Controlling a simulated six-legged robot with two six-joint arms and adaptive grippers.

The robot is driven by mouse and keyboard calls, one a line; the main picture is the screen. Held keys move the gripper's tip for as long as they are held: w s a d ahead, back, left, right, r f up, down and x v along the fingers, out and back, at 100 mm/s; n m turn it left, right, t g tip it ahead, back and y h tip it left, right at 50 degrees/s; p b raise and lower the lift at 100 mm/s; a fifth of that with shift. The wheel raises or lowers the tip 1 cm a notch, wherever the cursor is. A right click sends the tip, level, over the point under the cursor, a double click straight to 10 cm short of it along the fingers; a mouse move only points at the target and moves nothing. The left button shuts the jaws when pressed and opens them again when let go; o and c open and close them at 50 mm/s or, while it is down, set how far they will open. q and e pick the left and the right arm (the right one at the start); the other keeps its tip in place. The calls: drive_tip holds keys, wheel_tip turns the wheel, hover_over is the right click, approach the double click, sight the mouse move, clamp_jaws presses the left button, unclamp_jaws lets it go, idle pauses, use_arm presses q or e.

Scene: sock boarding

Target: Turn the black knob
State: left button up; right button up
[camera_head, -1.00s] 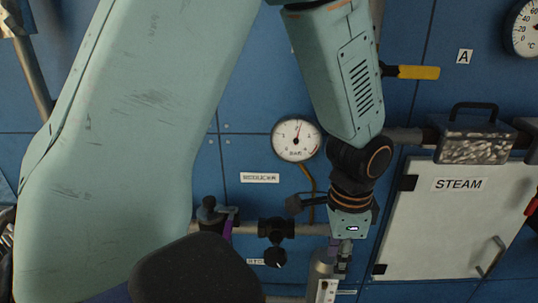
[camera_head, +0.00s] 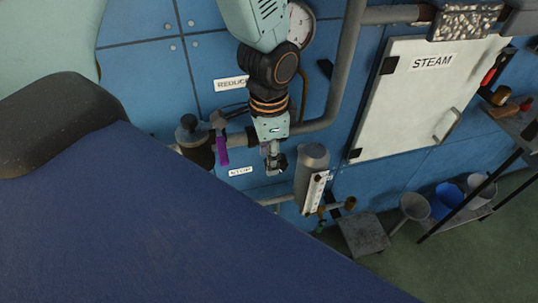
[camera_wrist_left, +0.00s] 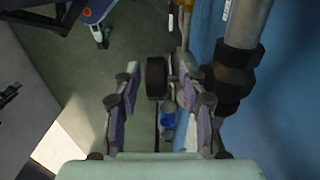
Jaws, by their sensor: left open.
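My left gripper (camera_head: 276,165) hangs with its fingers down in front of the blue wall panel, just right of the STOP label. In the left wrist view my left gripper (camera_wrist_left: 156,85) is open, its two purple-padded fingers apart. A round black knob (camera_wrist_left: 155,78) shows between the fingertips there, with a gap visible on both sides. In the head view the gripper and wrist hide most of that knob and its valve. My right gripper is not in view.
A pipe with a black fitting (camera_wrist_left: 232,75) runs beside the right finger. The STEAM cabinet (camera_head: 428,95) is further right.

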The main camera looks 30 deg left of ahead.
use_arm(q)
drive_tip(key=shift+s+f, duration=0.15)
drive_tip(key=shift+f, duration=0.3)
drive_tip(key=shift+w+d+f, duration=0.1)
drive_tip(key=shift+w+d, duration=0.3)
drive_tip(key=shift+d, duration=0.45)
drive_tip(key=shift+s+a, duration=0.2)
drive_tip(key=shift+a, duration=0.3)
drive_tip(key=c, duration=0.4)
drive_tip(key=shift+w+d, duration=0.1)
drive_tip(key=shift+d, duration=0.15)
clamp_jaws()
